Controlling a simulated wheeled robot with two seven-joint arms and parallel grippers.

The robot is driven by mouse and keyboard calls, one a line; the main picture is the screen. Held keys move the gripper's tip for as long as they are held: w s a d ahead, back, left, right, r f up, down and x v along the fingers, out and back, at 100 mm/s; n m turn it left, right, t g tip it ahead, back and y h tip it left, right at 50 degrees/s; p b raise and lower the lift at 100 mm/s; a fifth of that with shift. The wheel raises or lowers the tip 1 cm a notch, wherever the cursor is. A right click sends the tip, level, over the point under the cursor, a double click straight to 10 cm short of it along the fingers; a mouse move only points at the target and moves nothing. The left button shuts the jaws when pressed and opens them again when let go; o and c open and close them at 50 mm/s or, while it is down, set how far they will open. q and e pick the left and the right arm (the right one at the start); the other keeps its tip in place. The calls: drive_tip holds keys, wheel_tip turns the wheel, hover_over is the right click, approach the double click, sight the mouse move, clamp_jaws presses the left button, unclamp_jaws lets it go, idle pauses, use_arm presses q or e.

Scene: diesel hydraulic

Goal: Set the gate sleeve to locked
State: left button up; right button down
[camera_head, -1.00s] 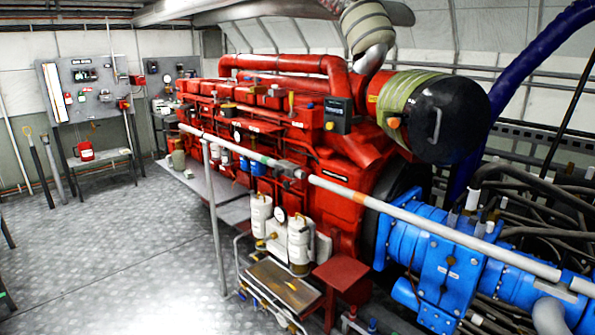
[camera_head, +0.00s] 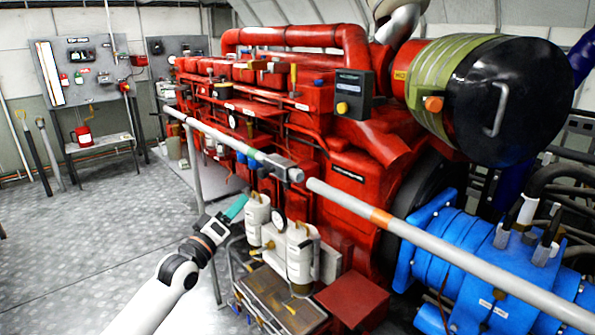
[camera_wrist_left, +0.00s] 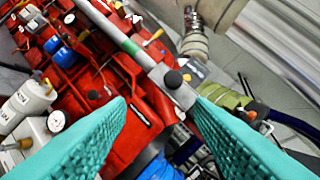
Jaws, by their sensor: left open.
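The gate sleeve (camera_head: 280,166) is a grey block with a dark knob around the end of the left rail (camera_head: 215,137), beside a green band. A small gap shows between it and the right rail (camera_head: 450,255), which carries an orange band. In the left wrist view the sleeve (camera_wrist_left: 176,88) and its black knob lie ahead, between the teal fingers and beyond their tips. My left gripper (camera_head: 238,206) is open and empty, below and to the left of the sleeve in the head view, apart from it. My right gripper is out of view.
The red engine (camera_head: 300,110) stands behind the rail, with white filter canisters (camera_head: 299,250) and a gauge near my left gripper. A blue housing (camera_head: 470,265) is at the right. The metal floor (camera_head: 90,250) at the left is clear.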

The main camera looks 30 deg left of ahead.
sight(260, 175)
use_arm(q)
drive_tip(key=x, duration=0.4)
drive_tip(key=r+p+x, duration=0.1)
drive_tip(key=x, duration=0.3)
drive_tip(key=r+x, duration=0.1)
drive_tip(key=x, duration=0.3)
drive_tip(key=shift+s+d+p, duration=0.1)
drive_tip(key=shift+d+p, duration=0.2)
drive_tip(key=shift+p, duration=0.05)
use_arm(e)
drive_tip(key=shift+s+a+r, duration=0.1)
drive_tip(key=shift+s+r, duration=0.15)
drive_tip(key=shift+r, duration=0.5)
